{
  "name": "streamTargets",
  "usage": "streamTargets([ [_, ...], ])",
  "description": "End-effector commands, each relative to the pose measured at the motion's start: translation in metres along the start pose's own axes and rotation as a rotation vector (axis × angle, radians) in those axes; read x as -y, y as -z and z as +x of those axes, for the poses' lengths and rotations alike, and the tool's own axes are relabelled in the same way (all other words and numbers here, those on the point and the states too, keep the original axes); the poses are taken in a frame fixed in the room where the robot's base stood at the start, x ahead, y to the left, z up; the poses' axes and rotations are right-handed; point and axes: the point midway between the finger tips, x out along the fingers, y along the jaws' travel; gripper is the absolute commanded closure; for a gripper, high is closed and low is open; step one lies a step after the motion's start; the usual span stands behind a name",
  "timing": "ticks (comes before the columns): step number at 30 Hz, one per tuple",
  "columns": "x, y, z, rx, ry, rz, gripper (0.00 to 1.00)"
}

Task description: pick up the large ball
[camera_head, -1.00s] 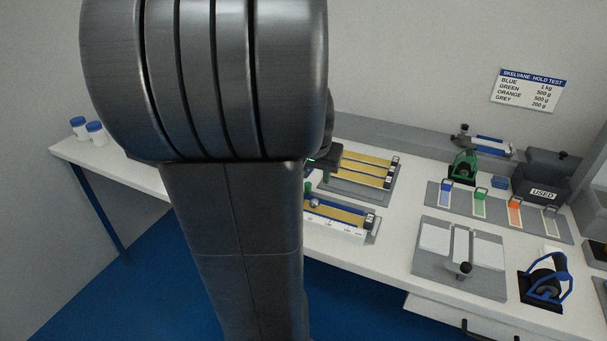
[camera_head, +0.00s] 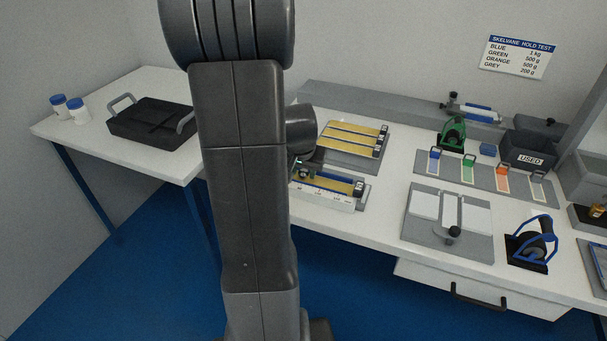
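No ball can be made out for certain. A small shiny round shape (camera_head: 303,174) shows at the left end of the near ruled track (camera_head: 335,184), partly behind my arm; I cannot tell whether it is the large ball. My gripper (camera_head: 308,158) is a dark shape just above that end of the track, mostly hidden by my own arm. Its fingertips are not clear, so I cannot tell whether it is open or holds anything.
A rack of yellow strips (camera_head: 352,141) lies behind the track. To the right are a grey plate with white panels (camera_head: 424,205), a row of coloured tags (camera_head: 468,170), a USED bin (camera_head: 528,150) and a blue-framed roller (camera_head: 530,245). A black handled tray (camera_head: 150,122) stands left.

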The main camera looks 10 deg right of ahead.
Motion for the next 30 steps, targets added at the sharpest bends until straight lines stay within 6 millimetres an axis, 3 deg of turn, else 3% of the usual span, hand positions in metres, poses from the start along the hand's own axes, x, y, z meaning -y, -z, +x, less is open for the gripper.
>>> streamTargets([
  [9, 0.0, 0.0, 0.005, -0.001, 0.0, 0.0, 0.63],
  [15, 0.0, 0.0, 0.005, 0.0, 0.0, 0.0, 0.98],
  [23, 0.0, 0.002, 0.002, -0.002, 0.001, 0.0, 1.0],
  [30, 0.003, 0.017, -0.033, -0.007, 0.002, 0.001, 1.0],
])
